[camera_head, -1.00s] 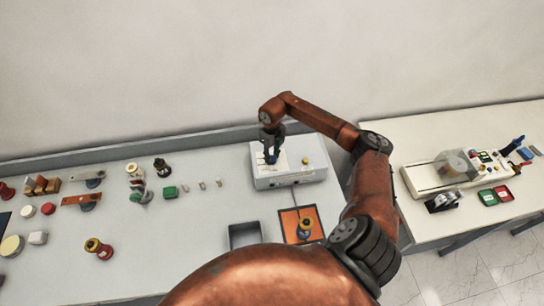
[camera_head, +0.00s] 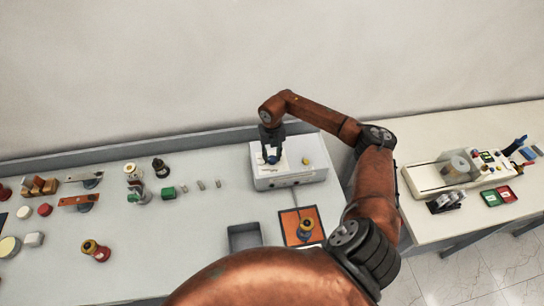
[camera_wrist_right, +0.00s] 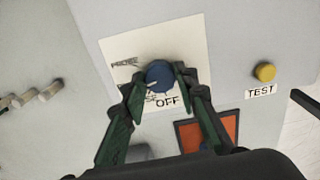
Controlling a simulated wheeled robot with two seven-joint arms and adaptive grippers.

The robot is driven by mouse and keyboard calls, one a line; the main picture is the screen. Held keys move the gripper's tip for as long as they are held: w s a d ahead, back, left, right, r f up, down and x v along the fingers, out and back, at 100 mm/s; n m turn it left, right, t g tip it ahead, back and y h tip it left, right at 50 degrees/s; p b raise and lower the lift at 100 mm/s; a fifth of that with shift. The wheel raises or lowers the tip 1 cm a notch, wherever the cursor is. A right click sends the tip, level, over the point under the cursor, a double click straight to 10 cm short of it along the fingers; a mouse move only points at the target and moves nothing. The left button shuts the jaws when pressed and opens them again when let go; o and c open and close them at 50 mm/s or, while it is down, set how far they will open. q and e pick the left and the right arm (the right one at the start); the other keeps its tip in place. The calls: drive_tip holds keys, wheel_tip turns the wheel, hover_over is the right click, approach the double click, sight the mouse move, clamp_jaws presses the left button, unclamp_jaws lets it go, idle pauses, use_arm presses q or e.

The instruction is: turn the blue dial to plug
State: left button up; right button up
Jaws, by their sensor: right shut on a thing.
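The blue dial (camera_wrist_right: 160,75) sits on a white label plate on top of a pale box (camera_head: 290,178). A white pointer mark on the dial faces lower left in the right wrist view. OFF is printed just below the dial; other words at its left are too blurred or hidden to read surely. My right gripper (camera_head: 271,156) points down from above, its fingers on either side of the dial. It is shut on the dial, which shows between its fingertips in the wrist view (camera_wrist_right: 160,76). My left gripper is not in view.
A yellow button (camera_wrist_right: 265,71) marked TEST sits on the same box. An orange pad (camera_head: 291,234) with a red-and-yellow part (camera_head: 305,230) and a dark open bin (camera_head: 244,236) lie in front. Several small parts are at the left; another device (camera_head: 440,178) stands on the right table.

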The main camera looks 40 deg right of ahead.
sight(272, 158)
idle(0.4)
drive_tip(key=o, duration=1.2)
drive_tip(key=shift+c, duration=0.2)
wheel_tip(272, 158, up, 12)
